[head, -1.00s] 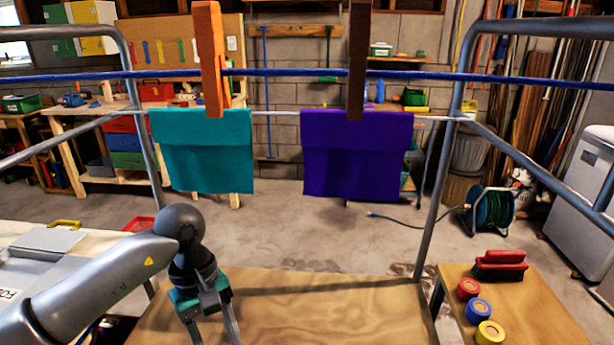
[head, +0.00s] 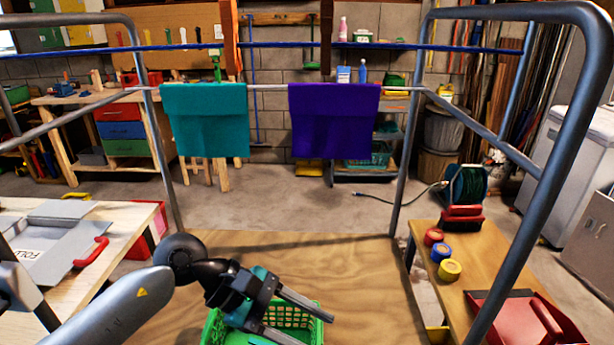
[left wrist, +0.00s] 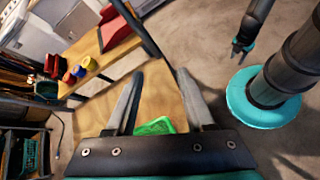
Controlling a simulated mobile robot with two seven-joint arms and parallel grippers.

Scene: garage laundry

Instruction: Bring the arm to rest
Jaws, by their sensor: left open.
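My left gripper (head: 314,330) is open, low in the head view, over or beside a green basket (head: 306,312) on the wooden board (head: 340,265). Its fingers point down to the right. In the left wrist view my left gripper (left wrist: 158,78) shows both fingers apart with nothing between their tips.
A teal cloth (head: 205,120) and a purple cloth (head: 334,125) hang on a rail. Metal frame posts (head: 404,150) rise around the board. A side table (head: 470,240) stands right.

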